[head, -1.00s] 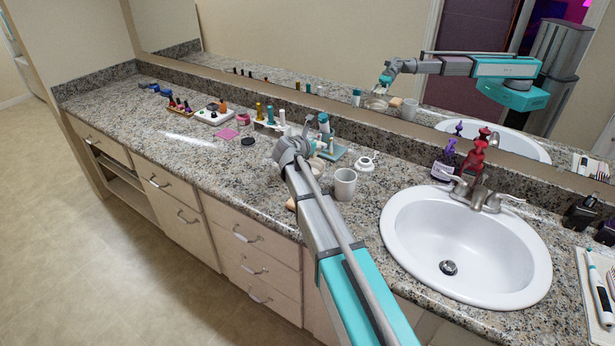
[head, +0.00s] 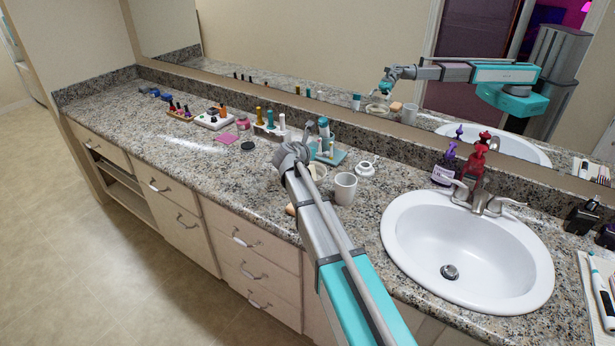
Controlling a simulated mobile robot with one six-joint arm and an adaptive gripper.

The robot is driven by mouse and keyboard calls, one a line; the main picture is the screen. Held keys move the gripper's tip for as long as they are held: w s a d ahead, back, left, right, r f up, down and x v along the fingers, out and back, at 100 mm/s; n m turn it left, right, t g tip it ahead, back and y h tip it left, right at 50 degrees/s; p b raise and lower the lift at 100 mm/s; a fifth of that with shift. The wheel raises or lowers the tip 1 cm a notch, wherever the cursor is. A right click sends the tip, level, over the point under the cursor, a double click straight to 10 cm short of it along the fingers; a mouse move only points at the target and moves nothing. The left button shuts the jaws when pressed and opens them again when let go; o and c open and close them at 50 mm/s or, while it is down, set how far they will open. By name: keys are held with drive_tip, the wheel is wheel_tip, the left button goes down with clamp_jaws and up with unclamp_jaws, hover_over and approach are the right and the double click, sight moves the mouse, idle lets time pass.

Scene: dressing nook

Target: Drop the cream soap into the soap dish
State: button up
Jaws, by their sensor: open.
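My gripper (head: 290,157) is over the counter, left of the white mug (head: 344,188). It is seen from behind and my arm hides its fingertips. The mirror shows it from the front, open, above a pale round dish. That dish, apparently the soap dish (head: 318,171), shows as a cream rim partly hidden just right of my gripper. I cannot tell what lies in it. A small tan piece (head: 290,209) pokes out at the left of my forearm, and the mirror shows it as a rounded block beside the dish. I cannot tell whether it is the cream soap.
A teal tray (head: 337,156) with bottles stands behind my gripper, and a small white jar (head: 365,169) stands behind the mug. The sink (head: 467,250) is at the right. A dark round lid (head: 248,145) and a pink square (head: 228,139) lie left. The left front counter is clear.

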drive_tip(key=shift+r, duration=0.15)
wheel_tip(320, 180, up, 6)
drive_tip(key=p, duration=0.6)
drive_tip(key=s+a+f+b, duration=0.2)
drive_tip(key=s+a, duration=1.5)
drive_tip(key=s, duration=0.4)
drive_tip(key=shift+s+a+f, duration=0.15)
drive_tip(key=shift+a+f, duration=0.15)
drive_tip(key=shift+a, duration=0.05)
drive_tip(key=shift+d, duration=0.1)
idle(0.7)
